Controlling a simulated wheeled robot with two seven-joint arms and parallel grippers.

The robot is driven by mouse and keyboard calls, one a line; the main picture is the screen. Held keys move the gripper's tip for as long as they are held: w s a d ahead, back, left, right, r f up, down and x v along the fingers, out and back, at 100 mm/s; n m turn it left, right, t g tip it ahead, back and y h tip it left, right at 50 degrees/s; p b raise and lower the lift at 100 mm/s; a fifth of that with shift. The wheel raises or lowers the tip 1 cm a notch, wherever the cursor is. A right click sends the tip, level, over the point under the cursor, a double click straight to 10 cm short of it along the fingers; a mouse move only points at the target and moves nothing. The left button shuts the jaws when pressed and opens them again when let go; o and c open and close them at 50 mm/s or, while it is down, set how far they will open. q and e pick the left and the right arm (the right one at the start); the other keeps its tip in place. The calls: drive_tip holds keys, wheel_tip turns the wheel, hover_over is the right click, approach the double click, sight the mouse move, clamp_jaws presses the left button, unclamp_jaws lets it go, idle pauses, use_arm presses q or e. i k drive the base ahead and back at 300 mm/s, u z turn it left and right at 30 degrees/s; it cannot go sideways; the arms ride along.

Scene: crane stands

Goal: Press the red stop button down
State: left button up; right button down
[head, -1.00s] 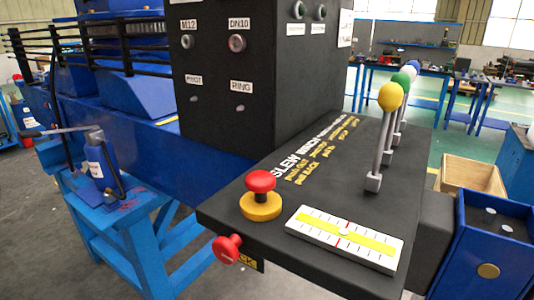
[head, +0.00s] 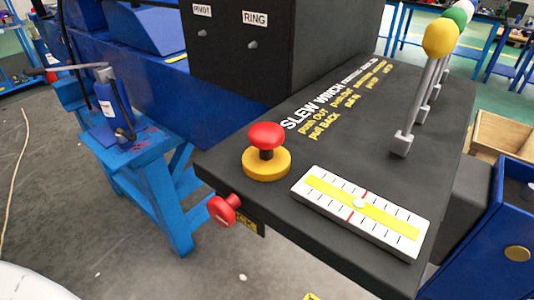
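The red stop button (head: 267,136) is a mushroom head on a dark stem above a round yellow base (head: 266,164). It stands near the front left corner of the black control panel (head: 340,150) in the head view. A gap with the stem shows between the red head and the yellow base. A second red knob (head: 223,209) sticks out from the panel's front edge, below and left of the button. Neither of my grippers shows in the head view.
A white and yellow level gauge (head: 362,211) lies right of the button. Levers with coloured balls, the nearest yellow (head: 441,38), stand at the panel's right. A black box (head: 270,75) rises behind. A blue bottle jack (head: 112,105) sits on a blue stand at left.

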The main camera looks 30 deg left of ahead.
sight(265, 136)
drive_tip(key=z, duration=0.35)
drive_tip(key=k, duration=1.25)
drive_tip(key=u, duration=0.55)
